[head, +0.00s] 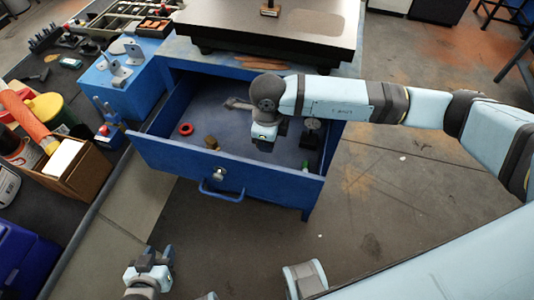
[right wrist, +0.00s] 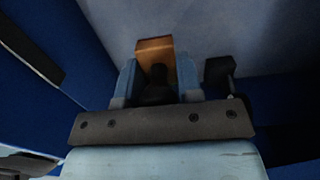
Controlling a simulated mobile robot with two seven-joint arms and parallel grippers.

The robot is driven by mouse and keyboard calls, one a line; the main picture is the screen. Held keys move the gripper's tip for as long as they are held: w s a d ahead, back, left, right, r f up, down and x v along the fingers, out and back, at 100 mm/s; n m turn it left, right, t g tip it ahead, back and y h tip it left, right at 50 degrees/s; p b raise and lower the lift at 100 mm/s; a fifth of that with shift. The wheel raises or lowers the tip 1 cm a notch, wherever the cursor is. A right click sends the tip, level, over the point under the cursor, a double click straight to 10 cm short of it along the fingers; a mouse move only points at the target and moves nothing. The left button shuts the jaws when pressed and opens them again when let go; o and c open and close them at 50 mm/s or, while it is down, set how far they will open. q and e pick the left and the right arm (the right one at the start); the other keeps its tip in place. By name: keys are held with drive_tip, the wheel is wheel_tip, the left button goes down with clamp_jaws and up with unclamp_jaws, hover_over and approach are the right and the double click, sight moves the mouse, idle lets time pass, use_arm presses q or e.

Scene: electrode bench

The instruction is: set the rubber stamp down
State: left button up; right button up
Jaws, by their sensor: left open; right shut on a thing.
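My right gripper (head: 265,146) points down inside the open blue drawer (head: 165,158). In the right wrist view its two light blue fingers (right wrist: 158,82) are shut on the rubber stamp (right wrist: 154,50), which has a dark knob handle and an orange-brown wooden block. The gripper hides the stamp in the head view. I cannot tell whether the block touches the drawer floor. My left gripper (head: 152,256) is open and empty at the bottom left of the head view, away from the drawer.
The drawer also holds a red ring (head: 186,129), a brass piece (head: 211,142), a wrench-like tool (head: 238,104) and a black-and-grey item (head: 310,131) to the right of my gripper. A dark plate (head: 290,32) lies above the drawer. A cluttered bench stands left.

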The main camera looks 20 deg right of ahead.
sight(268, 161)
wheel_tip(268, 161, down, 4)
drive_tip(key=shift+r, duration=0.1)
wheel_tip(268, 161, down, 4)
drive_tip(key=shift+r, duration=0.25)
drive_tip(key=shift+f, duration=0.2)
drive_tip(key=o, duration=0.9)
drive_tip(key=shift+o, duration=0.2)
